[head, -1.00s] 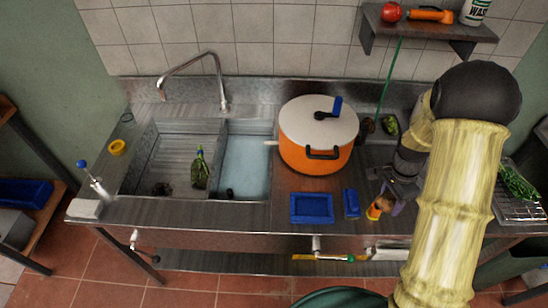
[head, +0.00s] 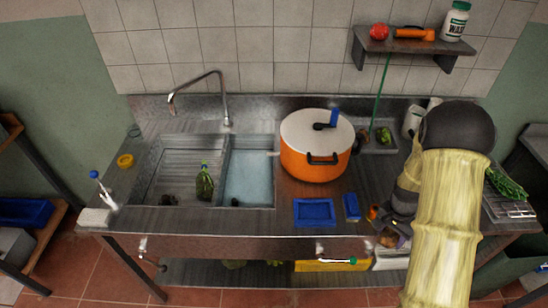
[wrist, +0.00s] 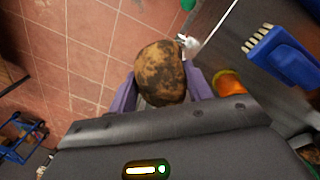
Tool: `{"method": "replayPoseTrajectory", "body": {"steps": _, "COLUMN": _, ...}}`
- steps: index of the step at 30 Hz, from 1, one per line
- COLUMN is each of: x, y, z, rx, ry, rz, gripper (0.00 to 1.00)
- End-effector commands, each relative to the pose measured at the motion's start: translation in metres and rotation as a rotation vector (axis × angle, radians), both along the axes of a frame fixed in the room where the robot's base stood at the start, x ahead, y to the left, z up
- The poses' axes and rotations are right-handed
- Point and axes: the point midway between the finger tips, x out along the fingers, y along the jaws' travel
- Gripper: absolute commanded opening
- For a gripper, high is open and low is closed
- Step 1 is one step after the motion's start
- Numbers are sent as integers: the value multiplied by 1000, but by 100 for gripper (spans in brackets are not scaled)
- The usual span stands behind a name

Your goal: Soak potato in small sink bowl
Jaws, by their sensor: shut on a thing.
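My gripper (wrist: 160,85) is shut on a brown, dirt-patched potato (wrist: 160,72), held between its purple-grey fingers in the wrist view. In the head view the potato (head: 388,240) is at the counter's front edge, partly hidden by my arm. The small sink bowl (head: 250,165) is the right, narrower basin of the steel sink, left of the pot. It holds pale bluish water, with a small dark thing near its front. The gripper is well to the right of this bowl.
A large orange pot (head: 310,164) with a white lid stands between bowl and gripper. A blue tray (head: 314,212), blue brush (head: 351,206) and small orange item (head: 373,212) lie in front of it. A tall faucet (head: 226,110) rises behind the sink. A green bottle (head: 204,182) stands in the larger basin.

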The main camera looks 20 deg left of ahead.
Motion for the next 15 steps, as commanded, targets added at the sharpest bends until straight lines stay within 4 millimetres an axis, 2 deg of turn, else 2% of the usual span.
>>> {"method": "replayPoseTrajectory", "body": {"steps": 8, "x": -2, "y": -19, "z": -30, "rx": -3, "ry": 2, "rz": 241, "gripper": 23}}
{"method": "replayPoseTrajectory", "body": {"steps": 15, "x": -6, "y": -37, "z": -61, "rx": -13, "ry": 6, "rz": 520, "gripper": 23}}
